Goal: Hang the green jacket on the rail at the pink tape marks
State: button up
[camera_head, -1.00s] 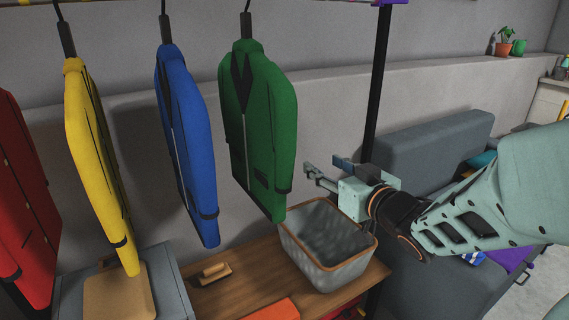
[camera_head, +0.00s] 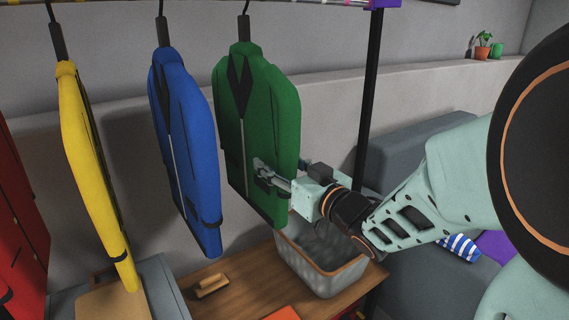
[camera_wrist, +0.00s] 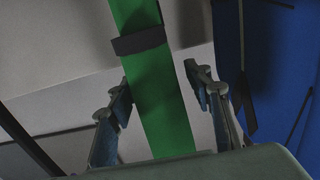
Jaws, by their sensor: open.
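The green jacket (camera_head: 262,125) hangs upright from a black hanger on the rail (camera_head: 310,3), to the right of the blue jacket. My gripper (camera_head: 264,172) is at its lower half in the head view, with the fingers overlapping its front. In the wrist view my open gripper (camera_wrist: 166,92) has a finger on each side of a narrow green part of the jacket (camera_wrist: 150,85) with a black band. Gaps show beside both fingers, so it is not gripped. Only a strip of the rail shows at the top edge, and I cannot make out pink tape marks on it.
The blue jacket (camera_head: 186,150) hangs close on the left, with yellow (camera_head: 90,165) and red (camera_head: 18,225) jackets beyond. A grey basket (camera_head: 318,262) stands on the wooden bench (camera_head: 240,290) below. A black post (camera_head: 370,90) and grey sofa (camera_head: 410,155) are to the right.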

jog(key=shift+x, duration=2.35)
grip_shut()
jog(key=shift+r, duration=0.15)
